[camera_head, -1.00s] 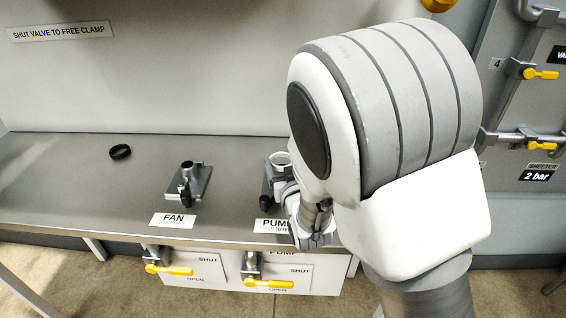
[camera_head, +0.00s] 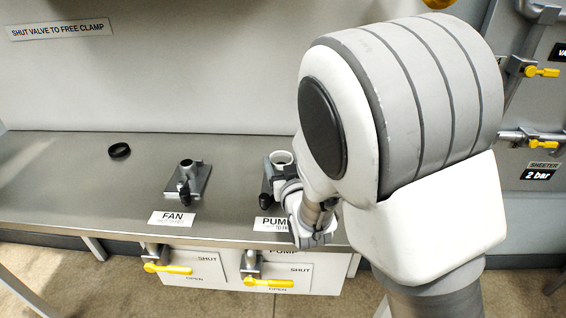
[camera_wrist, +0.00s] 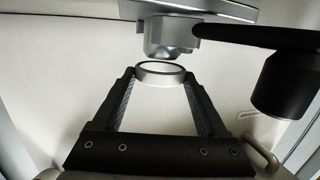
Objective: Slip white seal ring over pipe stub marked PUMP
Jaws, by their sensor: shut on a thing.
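The white seal ring (camera_wrist: 160,80) is held between the fingertips of my gripper (camera_wrist: 160,77) in the wrist view. The grey PUMP pipe stub (camera_wrist: 163,45) points at the ring in that view, its end very close to the ring's opening. I cannot tell whether they touch. In the head view the ring (camera_head: 281,158) shows as a pale hoop at the top of the PUMP fitting, behind the PUMP label (camera_head: 272,224). My gripper (camera_head: 285,178) is beside it there, and my arm hides part of the fitting.
A black ring (camera_head: 119,150) lies on the grey bench (camera_head: 70,190) at the left. The FAN stub (camera_head: 187,168) stands left of the PUMP fitting. A black handle (camera_wrist: 280,85) sits right of the stub in the wrist view. Yellow valve levers (camera_head: 268,283) are below the bench edge.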

